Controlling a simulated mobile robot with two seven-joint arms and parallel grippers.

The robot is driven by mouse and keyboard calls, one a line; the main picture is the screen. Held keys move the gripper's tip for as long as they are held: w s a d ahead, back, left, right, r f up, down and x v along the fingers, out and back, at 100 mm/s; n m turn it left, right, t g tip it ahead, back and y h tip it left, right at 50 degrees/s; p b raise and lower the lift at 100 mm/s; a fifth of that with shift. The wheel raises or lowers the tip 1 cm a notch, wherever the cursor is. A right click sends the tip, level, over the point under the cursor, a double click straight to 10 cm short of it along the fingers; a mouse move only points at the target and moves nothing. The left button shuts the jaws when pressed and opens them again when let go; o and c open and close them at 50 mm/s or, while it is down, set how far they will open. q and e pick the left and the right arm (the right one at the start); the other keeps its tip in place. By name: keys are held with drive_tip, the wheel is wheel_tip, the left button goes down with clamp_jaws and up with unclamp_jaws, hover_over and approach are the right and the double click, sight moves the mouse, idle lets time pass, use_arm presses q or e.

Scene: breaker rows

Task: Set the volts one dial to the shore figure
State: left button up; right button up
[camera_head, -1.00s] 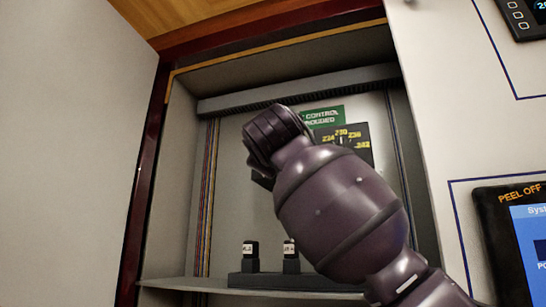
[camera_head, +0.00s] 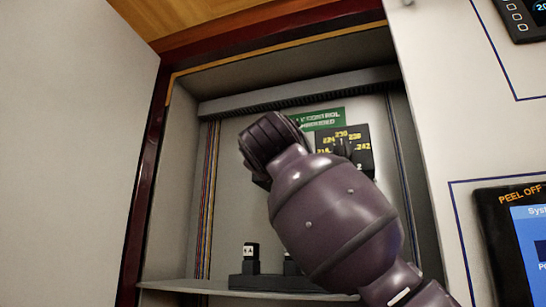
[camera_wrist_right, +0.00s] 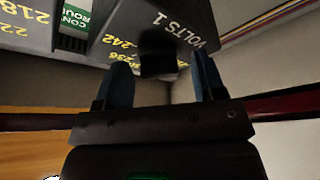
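The volts one dial is a dark plate marked "VOLTS 1" with yellow figures, 242 among them, and a black knob (camera_wrist_right: 158,60); it shows in the right wrist view. My right gripper (camera_wrist_right: 163,82) has its two blue fingers apart, one on each side of the knob, with gaps visible. I cannot tell how far the fingers reach along it. In the head view my right arm hides this dial and the fingertips. The knob's pointer and the shore figure are not readable. My left gripper is not in view.
A second dial (camera_head: 357,143) with yellow figures is on the cabinet back, right of my wrist. A green sign (camera_head: 318,119) is above. Black blocks (camera_head: 250,252) stand on the shelf (camera_head: 190,286). A screen (camera_head: 526,235) is at right. Cabinet walls close in both sides.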

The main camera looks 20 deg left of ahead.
drive_tip(key=shift+s, duration=0.15)
drive_tip(key=b+v, duration=0.2)
drive_tip(key=v, duration=0.8)
drive_tip(key=shift+s+b, duration=0.25)
drive_tip(key=shift+b, duration=0.15)
drive_tip(key=shift+f, duration=0.1)
